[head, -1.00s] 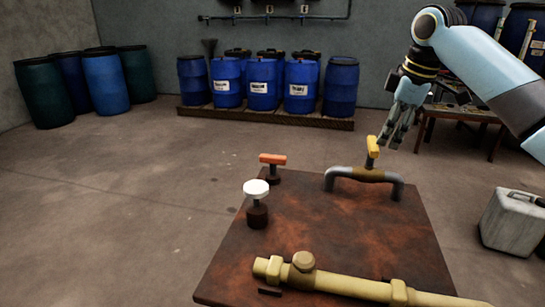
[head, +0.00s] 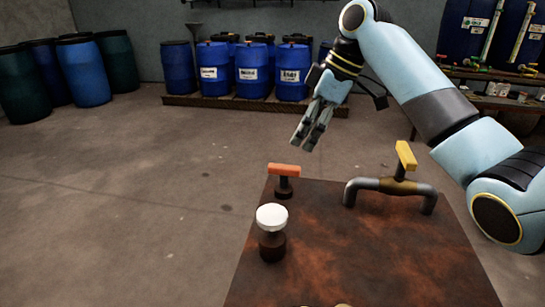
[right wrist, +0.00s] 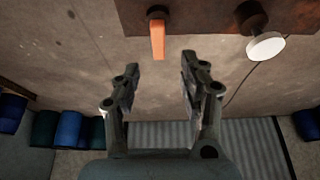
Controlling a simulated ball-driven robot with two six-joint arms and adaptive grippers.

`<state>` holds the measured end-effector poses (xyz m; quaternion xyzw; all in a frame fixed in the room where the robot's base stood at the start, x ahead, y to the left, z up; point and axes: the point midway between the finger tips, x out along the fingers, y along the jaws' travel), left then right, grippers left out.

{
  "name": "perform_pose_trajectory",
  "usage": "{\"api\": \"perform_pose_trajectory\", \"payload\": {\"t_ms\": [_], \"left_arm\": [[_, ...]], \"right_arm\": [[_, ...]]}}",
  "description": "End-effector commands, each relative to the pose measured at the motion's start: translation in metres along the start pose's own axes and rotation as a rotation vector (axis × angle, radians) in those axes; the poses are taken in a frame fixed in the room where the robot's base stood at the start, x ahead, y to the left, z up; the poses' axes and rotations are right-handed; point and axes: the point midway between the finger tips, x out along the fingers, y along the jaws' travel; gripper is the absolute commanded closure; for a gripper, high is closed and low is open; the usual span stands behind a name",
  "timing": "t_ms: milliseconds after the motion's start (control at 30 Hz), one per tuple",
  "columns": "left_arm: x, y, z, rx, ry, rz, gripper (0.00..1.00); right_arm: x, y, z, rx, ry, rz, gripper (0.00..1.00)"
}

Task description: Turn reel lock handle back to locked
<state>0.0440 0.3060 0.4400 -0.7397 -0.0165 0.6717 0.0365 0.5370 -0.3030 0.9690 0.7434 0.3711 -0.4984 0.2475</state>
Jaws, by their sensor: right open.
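An orange T-shaped handle (head: 284,170) stands upright on a short dark post at the back left of the rusty table (head: 360,250). It also shows in the right wrist view (right wrist: 157,40), beyond the fingertips and in line with the gap between them. My right gripper (head: 306,142) is open and empty, above and behind the orange handle, fingers pointing down, not touching it. A yellow handle (head: 405,157) sits upright on a grey bent pipe (head: 362,187) to the right. No label shows which handle is the reel lock. My left gripper is out of view.
A white round knob (head: 272,216) on a dark post stands in front of the orange handle, also seen in the right wrist view (right wrist: 265,46). Blue barrels (head: 254,72) stand on a low pallet by the wall. The floor left of the table is clear.

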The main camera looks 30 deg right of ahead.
Motion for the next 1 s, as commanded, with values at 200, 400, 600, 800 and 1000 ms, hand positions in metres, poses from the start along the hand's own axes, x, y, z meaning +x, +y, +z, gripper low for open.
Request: {"api": "perform_pose_trajectory", "payload": {"t_ms": [200,400,600,800,1000], "left_arm": [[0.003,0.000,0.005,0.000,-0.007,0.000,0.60],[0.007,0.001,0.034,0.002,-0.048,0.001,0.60],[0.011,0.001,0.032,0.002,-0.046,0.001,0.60],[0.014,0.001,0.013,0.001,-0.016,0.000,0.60],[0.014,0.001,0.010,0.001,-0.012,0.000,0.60]], "right_arm": [[0.022,-0.002,0.000,0.003,0.000,-0.006,0.57],[0.064,-0.002,0.000,0.002,0.001,-0.006,0.57],[0.096,-0.001,0.001,0.002,0.000,-0.003,0.57],[0.108,-0.001,0.000,0.000,-0.001,-0.001,0.57],[0.109,-0.001,0.000,0.000,0.000,0.000,0.57]]}}
